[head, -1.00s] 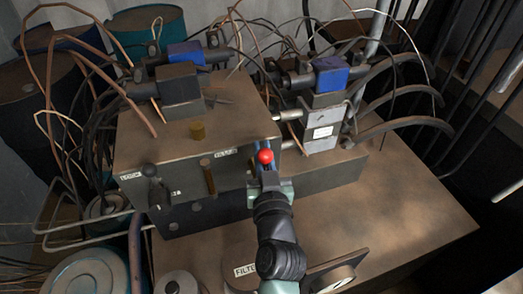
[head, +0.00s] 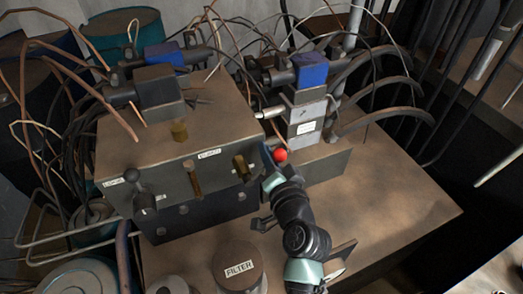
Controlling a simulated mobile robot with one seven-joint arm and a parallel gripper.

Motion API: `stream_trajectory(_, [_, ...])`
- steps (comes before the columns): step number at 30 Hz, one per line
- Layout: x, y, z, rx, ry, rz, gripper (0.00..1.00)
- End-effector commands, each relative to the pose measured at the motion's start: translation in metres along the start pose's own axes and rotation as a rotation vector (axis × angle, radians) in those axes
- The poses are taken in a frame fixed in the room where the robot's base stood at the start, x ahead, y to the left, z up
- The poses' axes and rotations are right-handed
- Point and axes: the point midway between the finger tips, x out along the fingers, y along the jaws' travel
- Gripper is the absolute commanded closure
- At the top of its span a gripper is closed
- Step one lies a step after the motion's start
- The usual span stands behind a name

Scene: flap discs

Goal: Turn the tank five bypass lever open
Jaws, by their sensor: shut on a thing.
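A dark metal valve block (head: 215,185) stands on the brown bench. A red ball knob (head: 281,155) shows at its right front, just above my gripper (head: 271,177). My gripper is shut there on the lever that carries this knob; the lever's shaft and the fingertips are mostly hidden by the hand. A brass fitting (head: 242,169) sits on the block's front just left of the gripper. The small labels on the block are too small to read surely.
A brass bar (head: 194,179) sticks out of the block's front. A can labelled FILTER (head: 239,268) stands in front, left of my arm. A blue-capped valve (head: 310,70) with hoses stands behind right. The bench's right side (head: 390,205) is clear.

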Motion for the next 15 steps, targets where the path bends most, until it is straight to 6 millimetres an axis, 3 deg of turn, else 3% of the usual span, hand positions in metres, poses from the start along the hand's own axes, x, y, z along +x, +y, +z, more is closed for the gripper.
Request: stream_trajectory(15, [0.006, 0.030, 0.008, 0.454, -0.085, 0.000, 1.00])
